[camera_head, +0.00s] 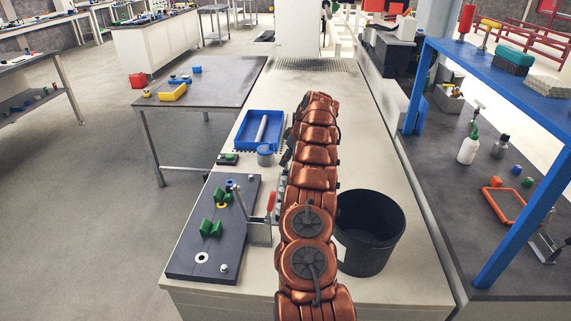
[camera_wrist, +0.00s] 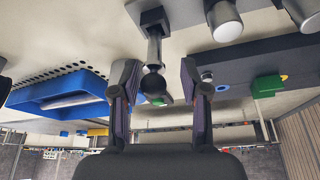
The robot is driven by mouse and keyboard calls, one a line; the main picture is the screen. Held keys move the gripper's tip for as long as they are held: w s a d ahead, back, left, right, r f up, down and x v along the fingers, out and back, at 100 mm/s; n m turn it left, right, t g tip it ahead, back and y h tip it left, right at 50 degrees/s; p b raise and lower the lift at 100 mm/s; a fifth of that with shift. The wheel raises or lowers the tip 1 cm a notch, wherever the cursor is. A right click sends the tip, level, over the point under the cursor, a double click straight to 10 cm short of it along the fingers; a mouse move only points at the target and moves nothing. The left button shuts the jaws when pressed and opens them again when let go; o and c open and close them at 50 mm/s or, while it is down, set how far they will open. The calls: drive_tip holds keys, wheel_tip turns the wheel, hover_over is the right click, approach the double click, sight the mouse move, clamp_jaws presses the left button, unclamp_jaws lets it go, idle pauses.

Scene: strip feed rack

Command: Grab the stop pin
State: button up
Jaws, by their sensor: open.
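A grey metal pin with a round knob (camera_wrist: 154,72), which looks like the stop pin, rises from a dark square base (camera_wrist: 153,18) in the wrist view. My gripper (camera_wrist: 159,92) is open, its two dark fingers on either side of the knob, with a gap visible to each finger. I cannot tell how deep the pin sits between them. In the head view my copper arm hides the gripper and most of what is around it.
A dark plate with green blocks (camera_head: 185,258) lies at the bench's left, beside a red-handled clamp (camera_head: 270,203). A blue tray (camera_head: 246,144) holding a pale cylinder and a grey cup (camera_head: 265,157) stand behind it. A black bucket (camera_head: 370,258) stands right of my arm.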

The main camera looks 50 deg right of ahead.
sight(284, 172)
drive_tip(key=shift+w+d+f+p, duration=0.1)
drive_tip(key=shift+w+f+p, duration=0.1)
drive_tip(key=shift+f, duration=0.2)
drive_tip(key=shift+w+f+p, duration=0.1)
drive_tip(key=shift+f+p, duration=0.1)
drive_tip(key=shift+f, duration=0.2)
drive_tip(key=shift+p+x, duration=0.35)
drive_tip(key=shift+x, duration=1.05)
drive_tip(key=shift+c, duration=0.4)
clamp_jaws()
